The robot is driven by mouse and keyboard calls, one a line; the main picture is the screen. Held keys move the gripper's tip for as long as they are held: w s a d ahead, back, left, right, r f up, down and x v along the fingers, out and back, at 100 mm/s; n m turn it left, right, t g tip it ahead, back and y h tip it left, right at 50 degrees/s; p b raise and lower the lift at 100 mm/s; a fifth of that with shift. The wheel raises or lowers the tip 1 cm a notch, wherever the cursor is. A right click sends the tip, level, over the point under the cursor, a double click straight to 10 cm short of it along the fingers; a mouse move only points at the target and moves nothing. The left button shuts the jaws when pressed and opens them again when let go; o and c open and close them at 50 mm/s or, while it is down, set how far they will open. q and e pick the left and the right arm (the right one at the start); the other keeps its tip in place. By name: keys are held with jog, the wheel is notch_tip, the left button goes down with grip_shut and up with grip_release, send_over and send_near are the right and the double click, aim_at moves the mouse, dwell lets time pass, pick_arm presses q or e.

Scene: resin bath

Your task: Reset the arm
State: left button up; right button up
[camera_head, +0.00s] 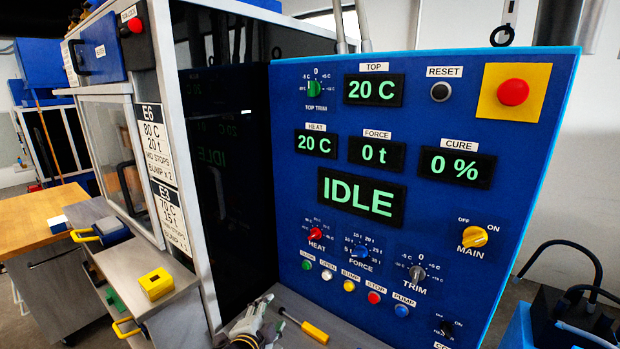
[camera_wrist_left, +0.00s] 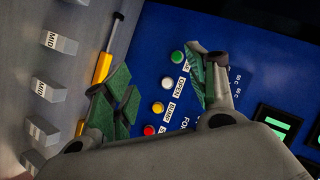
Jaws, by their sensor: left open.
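My left gripper (camera_head: 262,316) is low in the head view, over the grey ledge at the foot of the blue control panel (camera_head: 290,215). In the left wrist view the green-padded fingers of the left gripper (camera_wrist_left: 166,90) are spread apart with nothing between them. Beyond them in that view are the panel's green, white, yellow and red buttons. My right gripper is in neither view.
A yellow-handled screwdriver (camera_head: 308,330) lies on the ledge just right of the left gripper. Grey MID blocks (camera_wrist_left: 50,90) line the left of the wrist view. The main display (camera_head: 360,197) reads IDLE. A yellow block (camera_head: 156,284) sits on a side shelf.

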pick_arm(q)
jog(key=s+a+f+n+g+y, duration=0.1)
jog(key=s+a+f+n+g, duration=0.25)
jog(key=s, duration=0.45)
jog(key=s+a+f+n+g, duration=0.3)
jog(key=s+a+f+n, duration=0.15)
jog(key=s, duration=0.35)
jog(key=s+a+f+n+g+y, duration=0.1)
jog(key=s+a+f+n+g, duration=0.3)
jog(key=s, duration=0.4)
notch_tip(320, 180, down, 34)
jog(key=s+r, duration=0.1)
jog(key=s, duration=0.2)
jog(key=s+a+f, duration=0.1)
jog(key=s+f, duration=0.9)
jog(key=s, duration=0.1)
jog(key=s+a+f+g, duration=0.1)
jog(key=s+a+f, duration=0.1)
jog(key=s+f, duration=0.8)
jog(key=shift+s+a+f, duration=0.25)
jog(key=shift+s+a, duration=0.05)
jog(key=shift+s, duration=0.25)
jog(key=shift+a+g, duration=0.1)
jog(key=shift+g, duration=0.15)
